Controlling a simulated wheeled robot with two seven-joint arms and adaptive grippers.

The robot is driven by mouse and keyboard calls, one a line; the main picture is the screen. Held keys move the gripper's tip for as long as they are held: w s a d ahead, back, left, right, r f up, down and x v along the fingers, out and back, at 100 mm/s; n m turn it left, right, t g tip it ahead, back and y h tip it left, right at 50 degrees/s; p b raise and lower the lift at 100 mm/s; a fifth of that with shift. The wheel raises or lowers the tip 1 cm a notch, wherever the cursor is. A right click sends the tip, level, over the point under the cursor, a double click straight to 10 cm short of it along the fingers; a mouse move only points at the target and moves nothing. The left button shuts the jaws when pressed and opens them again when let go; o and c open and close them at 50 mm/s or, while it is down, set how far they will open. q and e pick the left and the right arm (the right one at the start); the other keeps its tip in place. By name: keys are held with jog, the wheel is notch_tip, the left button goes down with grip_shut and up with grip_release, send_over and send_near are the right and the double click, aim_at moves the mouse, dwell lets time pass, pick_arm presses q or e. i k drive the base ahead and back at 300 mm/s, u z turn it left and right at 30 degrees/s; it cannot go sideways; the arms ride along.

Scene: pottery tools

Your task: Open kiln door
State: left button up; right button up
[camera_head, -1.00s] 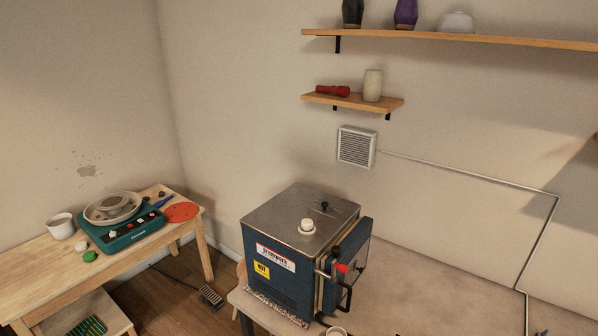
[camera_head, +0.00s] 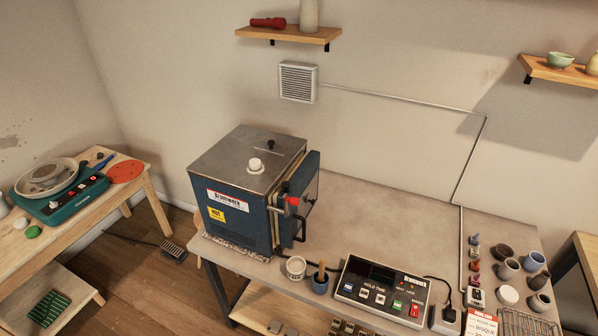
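The kiln (camera_head: 240,218) is a blue box with a bare metal top, standing at the left end of a grey worktable. Its door (camera_head: 312,192) is on the right side of the box and looks shut against it. A black handle (camera_head: 301,229) and a latch with a red part (camera_head: 292,201) show at the door's near edge. A white plug (camera_head: 254,164) and a small black knob sit on the kiln's top. Neither of my grippers is in the view.
Several small pots (camera_head: 508,268) are at the right end. The table right of the door is clear.

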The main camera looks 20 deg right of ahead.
aim_at(303, 181)
jog(key=z, duration=0.5)
jog(key=k, duration=0.6)
jog(key=z, duration=0.6)
jog(key=i, duration=1.1)
jog(key=u, duration=0.7)
